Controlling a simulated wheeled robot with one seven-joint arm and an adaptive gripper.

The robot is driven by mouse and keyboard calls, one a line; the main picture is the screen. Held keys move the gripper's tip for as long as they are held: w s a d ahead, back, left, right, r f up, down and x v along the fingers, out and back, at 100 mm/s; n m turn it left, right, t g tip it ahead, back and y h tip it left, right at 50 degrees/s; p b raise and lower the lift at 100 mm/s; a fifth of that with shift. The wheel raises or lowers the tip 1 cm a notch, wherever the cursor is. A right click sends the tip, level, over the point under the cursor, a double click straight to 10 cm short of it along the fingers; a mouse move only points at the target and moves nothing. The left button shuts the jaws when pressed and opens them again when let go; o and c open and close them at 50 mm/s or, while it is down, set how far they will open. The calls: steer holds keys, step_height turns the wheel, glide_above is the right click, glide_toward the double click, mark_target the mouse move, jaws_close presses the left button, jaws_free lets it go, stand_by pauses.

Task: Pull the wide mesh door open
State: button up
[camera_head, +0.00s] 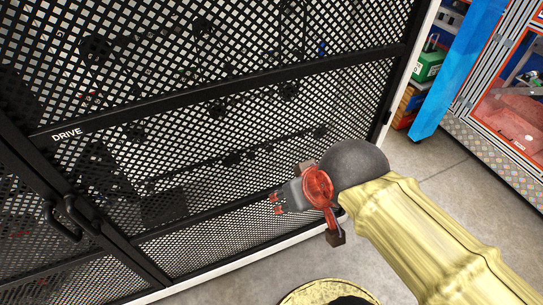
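The wide black mesh door (225,82), a panel marked "DRIVE", fills most of the view and looks shut in its frame. A black bar handle (84,220) stands out near its lower left edge. A second black handle (52,222) is just left of it, by the seam with the neighbouring mesh panel (28,190). My gripper (306,203), with red and grey parts and dark end blocks, is in front of the door's lower right part, well right of the handles. It appears apart from both handles. Its finger opening is not clear from this angle.
Dark machine parts show through the mesh. On the right are a blue upright panel (457,75), a green box (428,66) and an orange-striped cabinet (508,95). Grey floor (440,190) is clear between the door and that cabinet. A yellow-rimmed round object (318,290) is at the bottom.

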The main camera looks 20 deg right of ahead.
steer(key=shift+c, duration=0.2)
steer(key=shift+c, duration=1)
